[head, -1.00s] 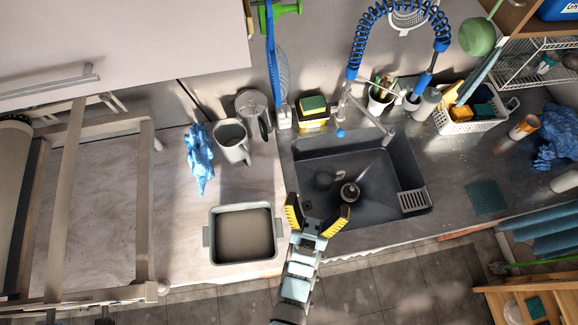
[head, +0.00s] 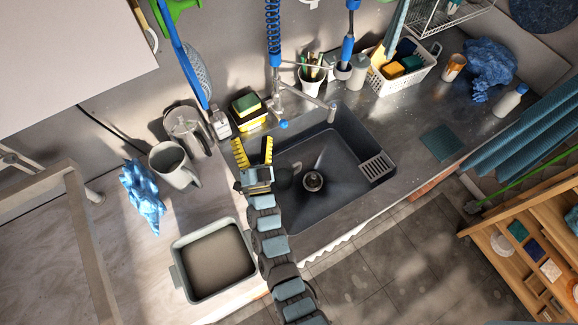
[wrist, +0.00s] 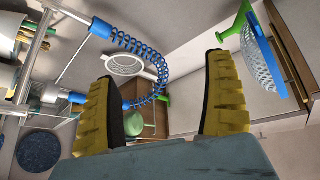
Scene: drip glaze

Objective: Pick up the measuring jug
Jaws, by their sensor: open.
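A grey jug with a side handle (head: 174,166) stands upright on the counter left of the sink. A clearer jug-like vessel with a dark handle (head: 184,124) stands just behind it. I cannot tell for sure which is the measuring jug. My gripper (head: 252,146) is open and empty at the sink's left edge, to the right of both vessels and apart from them. In the wrist view my gripper (wrist: 162,70) shows two yellow ridged fingers spread wide with nothing between them. Neither vessel shows in the wrist view.
A blue crumpled cloth (head: 142,198) lies left of the grey jug, and a grey basin (head: 176,281) in front. A bottle (head: 221,124) and stacked sponges (head: 247,106) stand behind my gripper. The dark sink (head: 345,170) is at right. A blue coiled hose (wrist: 140,44) hangs overhead.

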